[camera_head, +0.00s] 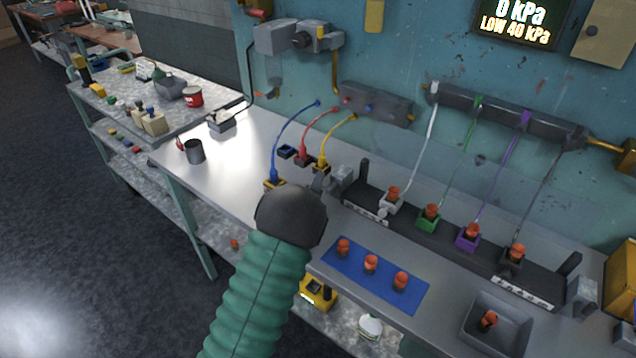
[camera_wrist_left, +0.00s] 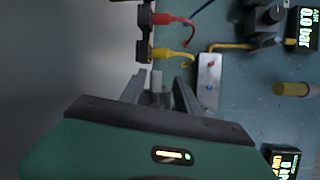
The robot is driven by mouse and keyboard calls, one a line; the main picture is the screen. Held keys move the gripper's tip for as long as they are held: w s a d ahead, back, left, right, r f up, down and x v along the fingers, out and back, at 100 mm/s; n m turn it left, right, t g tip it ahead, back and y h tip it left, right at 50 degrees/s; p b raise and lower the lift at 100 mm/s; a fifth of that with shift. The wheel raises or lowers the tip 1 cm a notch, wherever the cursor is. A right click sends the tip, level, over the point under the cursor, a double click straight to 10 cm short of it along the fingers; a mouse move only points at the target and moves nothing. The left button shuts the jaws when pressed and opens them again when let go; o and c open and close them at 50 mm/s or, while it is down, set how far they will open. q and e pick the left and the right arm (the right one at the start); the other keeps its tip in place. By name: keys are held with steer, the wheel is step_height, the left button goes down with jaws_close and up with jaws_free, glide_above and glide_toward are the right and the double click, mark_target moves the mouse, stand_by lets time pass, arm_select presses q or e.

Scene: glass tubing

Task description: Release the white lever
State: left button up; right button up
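The white lever (camera_head: 384,212) shows in the head view as a small pale knob at the front of the white holder (camera_head: 393,202), at the left end of the dark rack. My left gripper (camera_head: 322,184) is left of it and apart from it, close to the yellow tube's dark block. In the left wrist view the left gripper's fingers (camera_wrist_left: 161,82) are spread, with a small pale grey piece (camera_wrist_left: 156,80) showing between them. I cannot tell whether they touch it. The white lever cannot be made out in the wrist view. My right gripper is not in view.
The dark rack also has green (camera_head: 430,217), purple (camera_head: 468,237) and grey (camera_head: 514,258) holders with orange-topped fittings. A blue mat (camera_head: 375,289) with orange pieces lies in front. A grey bin (camera_head: 499,325) stands front right. The wall display (camera_head: 520,22) reads 0 kPa, LOW 40 kPa.

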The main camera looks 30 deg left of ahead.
arm_select(q)
steer(key=shift+w+a+f, duration=0.1)
steer(key=shift+w+a, duration=0.2)
steer(key=shift+w, duration=0.35)
steer(key=shift+w+a+f, duration=0.1)
steer(key=shift+a, duration=0.1)
steer(key=shift+d, duration=0.1)
jaws_close()
steer(key=shift+f+n+g+h, duration=0.3)
steer(key=shift+f+n+h, duration=0.1)
steer(key=shift+n, duration=0.5)
jaws_free()
